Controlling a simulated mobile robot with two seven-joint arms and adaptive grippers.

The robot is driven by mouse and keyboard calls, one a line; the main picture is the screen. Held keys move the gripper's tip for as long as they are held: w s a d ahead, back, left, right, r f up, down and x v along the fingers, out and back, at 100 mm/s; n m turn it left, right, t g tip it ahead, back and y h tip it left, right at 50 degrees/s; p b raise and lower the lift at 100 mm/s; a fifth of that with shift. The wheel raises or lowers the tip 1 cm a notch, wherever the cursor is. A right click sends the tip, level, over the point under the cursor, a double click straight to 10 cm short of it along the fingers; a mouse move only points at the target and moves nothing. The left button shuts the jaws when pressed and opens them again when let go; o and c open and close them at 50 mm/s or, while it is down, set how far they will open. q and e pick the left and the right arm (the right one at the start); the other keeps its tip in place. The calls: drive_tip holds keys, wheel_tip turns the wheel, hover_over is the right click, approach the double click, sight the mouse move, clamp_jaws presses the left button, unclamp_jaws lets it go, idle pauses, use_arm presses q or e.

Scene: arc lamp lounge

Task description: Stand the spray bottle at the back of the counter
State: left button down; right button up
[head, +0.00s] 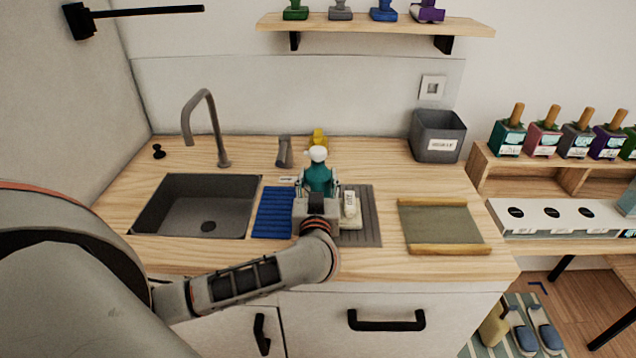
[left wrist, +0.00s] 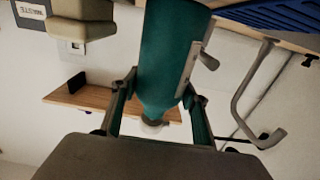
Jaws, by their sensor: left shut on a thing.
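The spray bottle (head: 318,178) is teal with a white top and looks upright over the drying area of the counter (head: 390,180). My left gripper (head: 318,190) is shut around its body, with one finger on each side. The left wrist view is upside down and shows the teal bottle (left wrist: 168,60) between the fingers of my left gripper (left wrist: 160,105). The gripper hides the bottle's lower part in the head view, so I cannot tell whether its base touches the surface. My right gripper is not in view.
Behind the bottle are a yellow object (head: 319,137) and a grey one (head: 284,151). A white labelled item (head: 351,208) is close on the right. The sink (head: 196,207) and faucet (head: 206,125) are left; a grey bin (head: 437,136) is back right. Counter left of the bin is clear.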

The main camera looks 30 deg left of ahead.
use_arm(q)
wheel_tip(320, 180, up, 13)
drive_tip(key=shift+f+p, duration=0.2)
drive_tip(key=shift+p, duration=0.65)
wheel_tip(320, 180, up, 5)
drive_tip(key=shift+r, duration=0.2)
drive_tip(key=s+d+f+m+t+h, duration=0.2)
drive_tip(key=s+d+f+m+h, duration=0.4)
drive_tip(key=s+d+f+h, duration=0.3)
drive_tip(key=s+d+f, duration=0.4)
drive_tip(key=f, duration=0.3)
drive_tip(key=shift+s+t+h, duration=0.2)
drive_tip(key=shift+t+h, duration=0.1)
drive_tip(key=shift+t, duration=0.1)
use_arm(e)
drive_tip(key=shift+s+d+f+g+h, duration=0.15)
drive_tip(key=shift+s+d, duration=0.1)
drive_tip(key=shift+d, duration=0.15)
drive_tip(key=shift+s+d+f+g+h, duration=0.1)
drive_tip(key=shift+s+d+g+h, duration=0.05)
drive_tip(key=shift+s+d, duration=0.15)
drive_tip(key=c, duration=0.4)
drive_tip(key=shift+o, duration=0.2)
use_arm(q)
drive_tip(key=shift+w, duration=0.1)
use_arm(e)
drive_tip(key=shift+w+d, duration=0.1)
